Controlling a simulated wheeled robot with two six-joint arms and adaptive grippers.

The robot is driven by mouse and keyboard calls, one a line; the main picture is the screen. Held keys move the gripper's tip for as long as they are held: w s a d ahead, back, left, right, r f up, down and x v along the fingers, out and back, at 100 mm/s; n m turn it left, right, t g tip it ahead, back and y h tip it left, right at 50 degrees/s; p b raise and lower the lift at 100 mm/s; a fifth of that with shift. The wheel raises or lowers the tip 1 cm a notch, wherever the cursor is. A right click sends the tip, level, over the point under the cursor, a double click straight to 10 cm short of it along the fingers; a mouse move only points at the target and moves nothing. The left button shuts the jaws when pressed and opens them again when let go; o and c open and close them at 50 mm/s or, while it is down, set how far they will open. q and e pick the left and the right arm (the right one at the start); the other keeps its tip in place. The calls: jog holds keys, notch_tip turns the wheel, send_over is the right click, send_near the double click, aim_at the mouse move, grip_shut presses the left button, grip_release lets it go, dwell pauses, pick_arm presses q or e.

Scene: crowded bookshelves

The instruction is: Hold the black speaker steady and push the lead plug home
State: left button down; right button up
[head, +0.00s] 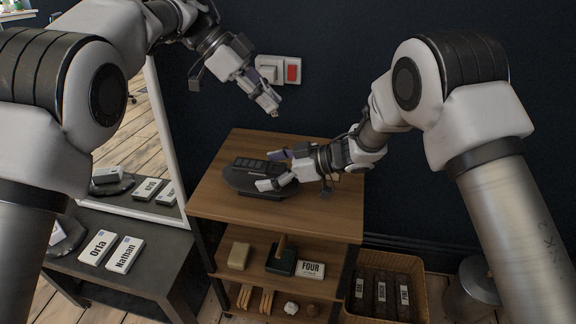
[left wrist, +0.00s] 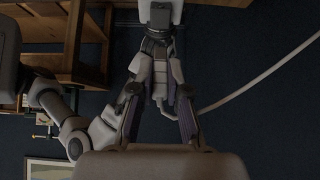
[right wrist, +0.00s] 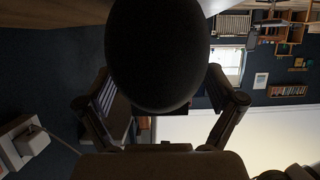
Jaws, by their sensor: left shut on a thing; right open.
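The black speaker (head: 246,176) stands on the wooden top of a small shelf unit in the head view. My right gripper (head: 271,170) is open, with one finger on either side of the speaker's right end; I cannot tell whether they touch it. In the right wrist view the speaker (right wrist: 158,50) is a large dark rounded shape between the fingers. My left gripper (head: 268,100) is above and behind the speaker, near the wall, shut on the lead plug (left wrist: 160,76). A pale lead (left wrist: 245,84) curves away to the right in the left wrist view. The speaker's socket is not visible.
A wall plate with a red switch (head: 292,70) is behind my left gripper. The shelf top (head: 325,208) is clear in front of the speaker. Lower shelves hold several small items. A mirror (head: 135,150) and a low table with name cards (head: 97,247) stand left; a basket (head: 421,290) is right.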

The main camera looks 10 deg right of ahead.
jog(key=shift+a+f, duration=0.1)
jog(key=shift+a, duration=0.1)
grip_shut()
dwell(1.1)
grip_release()
